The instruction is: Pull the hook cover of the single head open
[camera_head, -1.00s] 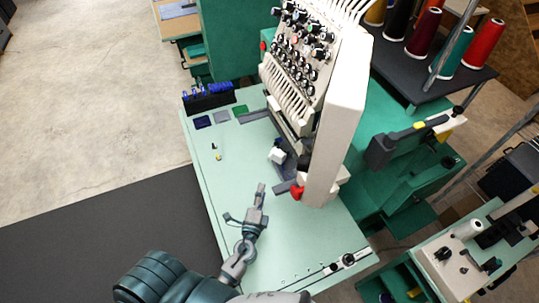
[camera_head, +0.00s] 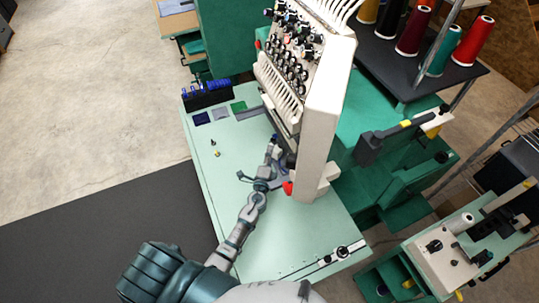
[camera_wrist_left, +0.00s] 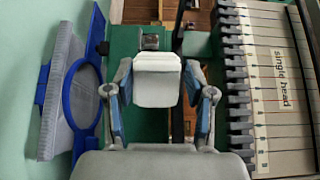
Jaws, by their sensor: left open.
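The single head (camera_head: 325,110) is a white multi-needle embroidery machine head above a pale green table; its label shows in the wrist view (camera_wrist_left: 283,80). A small white block, which looks like the hook cover (camera_wrist_left: 157,80), is in the middle of the wrist view. My left gripper (camera_head: 272,152) is under the head's lower left side. In the wrist view, the fingers of my left gripper (camera_wrist_left: 157,95) are open, one on each side of the white block. Whether they touch it, I cannot tell. In the head view the gripper and the head hide the block. My right gripper is not in view.
A blue hoop (camera_wrist_left: 80,100) stands left of the gripper in the wrist view. The needle row (camera_wrist_left: 238,85) is close on the right. Small coloured squares (camera_head: 220,113) and a dark rack (camera_head: 207,95) sit at the table's far left. The table's front left is clear.

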